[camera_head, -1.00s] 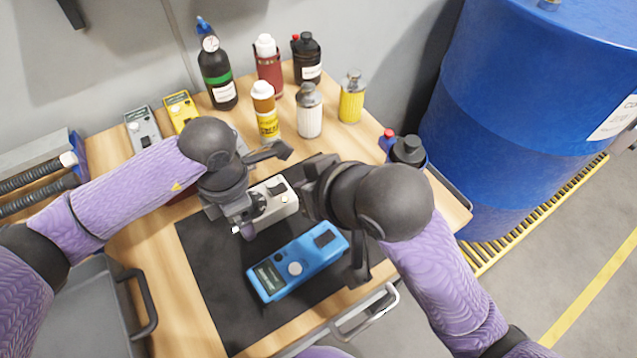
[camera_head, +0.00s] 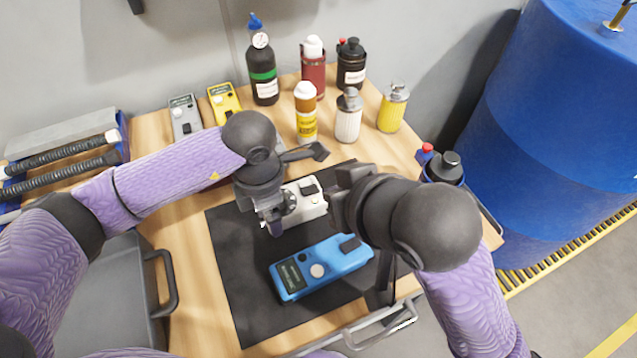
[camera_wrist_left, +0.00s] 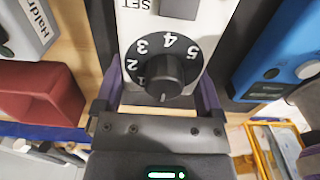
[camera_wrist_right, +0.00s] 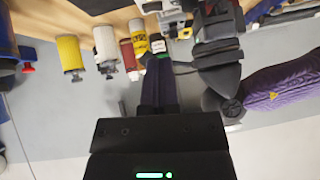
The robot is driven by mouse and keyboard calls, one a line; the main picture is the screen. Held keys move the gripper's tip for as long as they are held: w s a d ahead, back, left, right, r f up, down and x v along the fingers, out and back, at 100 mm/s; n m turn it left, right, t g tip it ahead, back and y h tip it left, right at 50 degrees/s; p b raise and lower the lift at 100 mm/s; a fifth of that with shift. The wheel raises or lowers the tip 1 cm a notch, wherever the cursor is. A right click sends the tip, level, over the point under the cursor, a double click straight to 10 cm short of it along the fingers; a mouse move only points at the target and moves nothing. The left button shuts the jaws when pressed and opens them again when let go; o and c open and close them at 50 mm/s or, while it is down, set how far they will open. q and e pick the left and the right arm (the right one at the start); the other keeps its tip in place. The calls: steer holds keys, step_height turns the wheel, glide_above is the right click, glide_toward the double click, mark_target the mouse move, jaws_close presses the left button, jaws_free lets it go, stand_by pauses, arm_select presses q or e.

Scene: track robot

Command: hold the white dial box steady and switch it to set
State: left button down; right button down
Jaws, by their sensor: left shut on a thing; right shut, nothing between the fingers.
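The white dial box (camera_head: 308,205) lies on the black mat (camera_head: 240,275). In the left wrist view its white face (camera_wrist_left: 135,20) shows a black dial (camera_wrist_left: 163,72) numbered around its rim, and a grey switch (camera_wrist_left: 180,8) beside the word SET, cut off by the picture's edge. My left gripper (camera_wrist_left: 160,100) is shut on the box, one finger on each side of its dial end. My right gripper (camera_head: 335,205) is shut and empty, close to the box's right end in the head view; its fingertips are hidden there. The right wrist view shows its fingers (camera_wrist_right: 158,80) together.
A blue device (camera_head: 320,268) lies on the mat just in front of the box. Grey (camera_head: 185,117) and yellow (camera_head: 224,102) meters stand behind left. Several bottles line the back, including a yellow one (camera_head: 392,108). A blue drum (camera_head: 560,110) stands right of the table.

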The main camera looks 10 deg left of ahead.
mark_target(304, 188)
steer(key=x, duration=1)
steer(key=shift+f, duration=0.3)
steer(key=shift+w+d+r, duration=0.15)
steer(key=shift+w+d, duration=0.3)
steer(key=shift+d, duration=0.15)
steer(key=v, duration=1)
